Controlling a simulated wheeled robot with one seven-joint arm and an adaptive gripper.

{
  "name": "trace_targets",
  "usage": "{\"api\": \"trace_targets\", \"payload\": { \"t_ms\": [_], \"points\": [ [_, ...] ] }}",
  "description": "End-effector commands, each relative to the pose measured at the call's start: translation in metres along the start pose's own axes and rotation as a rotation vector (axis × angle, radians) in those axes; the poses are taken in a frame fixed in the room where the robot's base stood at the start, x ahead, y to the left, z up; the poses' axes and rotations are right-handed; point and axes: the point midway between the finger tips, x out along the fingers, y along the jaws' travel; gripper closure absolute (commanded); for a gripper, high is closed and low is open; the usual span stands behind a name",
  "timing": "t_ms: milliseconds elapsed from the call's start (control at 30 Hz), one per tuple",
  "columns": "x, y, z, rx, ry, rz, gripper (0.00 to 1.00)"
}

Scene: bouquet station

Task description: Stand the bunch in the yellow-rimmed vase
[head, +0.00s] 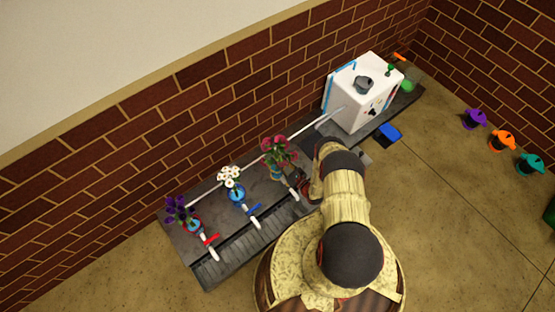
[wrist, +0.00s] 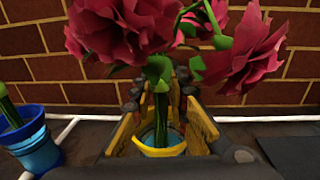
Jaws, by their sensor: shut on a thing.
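The bunch of dark red flowers (head: 279,151) is upright on the bench; its blooms fill the top of the wrist view (wrist: 125,25). Its green stems pass down between the fingers of my gripper (wrist: 163,105), which is shut on them. The yellow-rimmed vase (wrist: 160,152) is directly below, and the stems run down into its opening; their lower ends are hidden. The vase also shows under the blooms in the head view (head: 276,174). My gripper (head: 297,181) is beside it there, mostly hidden by my arm.
To the left stand a blue vase (head: 238,195) with white flowers and a red-rimmed vase (head: 193,229) with purple flowers. A white box (head: 349,112) stands farther right on the dark bench (head: 222,270). A pale rail runs behind the vases. Purple, orange and teal items stand on the floor.

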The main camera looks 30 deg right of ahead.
Motion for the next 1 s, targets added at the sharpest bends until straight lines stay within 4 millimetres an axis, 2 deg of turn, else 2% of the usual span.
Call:
{"api": "trace_targets", "payload": {
  "t_ms": [1000],
  "points": [
    [0.0001,-0.0001,-0.0079,-0.001,-0.001,0.0,1.0]
  ]
}}
